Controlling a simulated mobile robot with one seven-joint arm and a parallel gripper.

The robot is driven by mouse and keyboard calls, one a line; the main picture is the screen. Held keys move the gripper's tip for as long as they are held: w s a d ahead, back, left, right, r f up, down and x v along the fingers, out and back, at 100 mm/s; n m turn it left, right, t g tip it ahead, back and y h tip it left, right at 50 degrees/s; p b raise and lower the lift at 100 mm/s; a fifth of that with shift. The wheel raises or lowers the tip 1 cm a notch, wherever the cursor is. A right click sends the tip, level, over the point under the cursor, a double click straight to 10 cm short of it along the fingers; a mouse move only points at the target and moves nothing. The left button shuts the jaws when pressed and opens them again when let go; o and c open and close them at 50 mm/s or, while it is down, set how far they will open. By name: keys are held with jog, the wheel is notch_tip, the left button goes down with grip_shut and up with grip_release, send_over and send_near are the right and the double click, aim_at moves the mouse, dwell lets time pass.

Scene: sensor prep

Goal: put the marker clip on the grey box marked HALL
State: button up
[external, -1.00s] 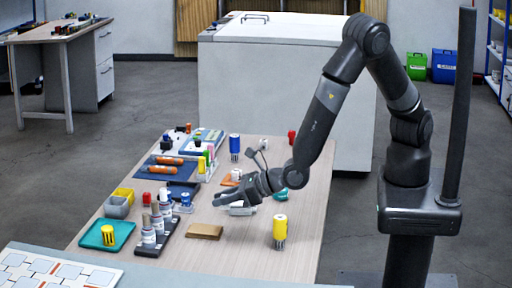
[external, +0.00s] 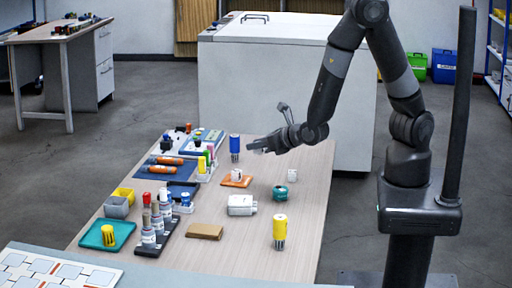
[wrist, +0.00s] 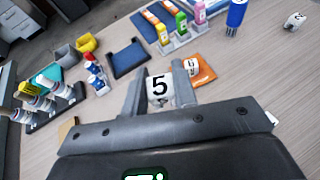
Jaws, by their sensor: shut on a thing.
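My gripper (external: 258,147) is raised above the far half of the table. In the wrist view its jaws (wrist: 160,92) are shut on a small white piece with a black 5, the marker clip (wrist: 158,86). In the external view the clip is too small to make out clearly. A pale grey box (external: 241,205) lies on the middle of the table, below and nearer than the gripper. Its lettering is not readable, so I cannot confirm that it says HALL. It cannot be made out in the wrist view, where my gripper body covers the lower part.
An orange pad (external: 236,181) bears another white numbered piece (external: 237,174). A blue cylinder (external: 235,146), a teal round part (external: 280,192), a white piece (external: 292,175) and a yellow cylinder (external: 280,231) stand around. A bottle rack (external: 157,243) and brown pad (external: 205,231) lie nearer.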

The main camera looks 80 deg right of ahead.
send_over(241, 199)
notch_tip(241, 199, down, 7)
jog(key=shift+s+r, duration=0.1)
jog(key=shift+r, duration=0.1)
jog(key=shift+a+f, duration=0.1)
jog(key=shift+f, duration=1.95)
jog(key=shift+f, duration=0.1)
jog(key=o, duration=1)
jog(key=shift+c, duration=0.2)
